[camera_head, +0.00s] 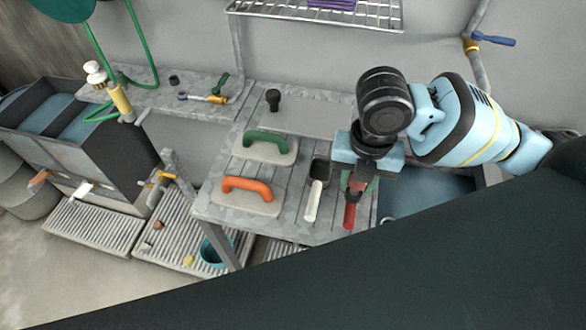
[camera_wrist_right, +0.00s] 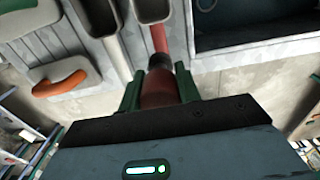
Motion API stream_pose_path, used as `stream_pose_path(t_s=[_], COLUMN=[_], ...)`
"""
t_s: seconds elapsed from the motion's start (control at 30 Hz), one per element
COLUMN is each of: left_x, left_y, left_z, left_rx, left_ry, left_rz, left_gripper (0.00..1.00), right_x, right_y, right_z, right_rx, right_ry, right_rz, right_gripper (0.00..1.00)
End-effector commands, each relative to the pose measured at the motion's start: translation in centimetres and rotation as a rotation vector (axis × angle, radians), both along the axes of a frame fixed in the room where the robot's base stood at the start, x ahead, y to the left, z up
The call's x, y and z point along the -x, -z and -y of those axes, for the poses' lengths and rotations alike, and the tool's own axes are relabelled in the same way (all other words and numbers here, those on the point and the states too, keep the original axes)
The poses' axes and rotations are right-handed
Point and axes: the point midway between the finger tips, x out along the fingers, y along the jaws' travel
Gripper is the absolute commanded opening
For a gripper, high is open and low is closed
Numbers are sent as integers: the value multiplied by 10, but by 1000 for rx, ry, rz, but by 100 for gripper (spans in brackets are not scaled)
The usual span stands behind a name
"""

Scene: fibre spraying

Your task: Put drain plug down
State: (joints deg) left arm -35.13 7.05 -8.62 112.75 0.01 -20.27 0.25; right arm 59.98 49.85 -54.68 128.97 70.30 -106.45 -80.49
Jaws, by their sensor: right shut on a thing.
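My right gripper (camera_head: 358,182) is over the right front part of the slatted bench. In the right wrist view its green fingers (camera_wrist_right: 159,92) are shut on a red cylinder with a dark far end, which I take to be the drain plug (camera_wrist_right: 158,87). In the head view the drain plug (camera_head: 357,184) shows partly between the fingers. Beyond its dark end lies a red handle (camera_head: 349,215) of a scoop-like tool on the bench. I cannot tell whether the plug touches that handle. My left gripper is not in view.
A white-handled scoop (camera_head: 313,202), an orange-handled float (camera_head: 247,190) and a green-handled float (camera_head: 265,145) lie left of the gripper. A black knobbed piece (camera_head: 273,98) stands behind. A dark basin (camera_head: 430,190) is right. A wire shelf (camera_head: 315,12) hangs above.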

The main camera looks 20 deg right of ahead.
Motion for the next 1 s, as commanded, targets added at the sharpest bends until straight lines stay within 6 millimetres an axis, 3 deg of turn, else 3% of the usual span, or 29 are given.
stream_pose_path(t_s=[0.23,0.63,0.77,1.0], left_x=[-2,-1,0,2], left_y=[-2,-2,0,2], left_z=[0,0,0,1], left_rx=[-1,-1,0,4], left_ry=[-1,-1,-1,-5], left_rz=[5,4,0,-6], left_gripper=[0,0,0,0], right_x=[3,1,-14,-61], right_y=[-2,-2,-1,-1], right_z=[1,3,13,41], right_rx=[0,0,3,0], right_ry=[-230,-262,-255,-254], right_rz=[2,1,1,1], right_gripper=[9,9,9,9])
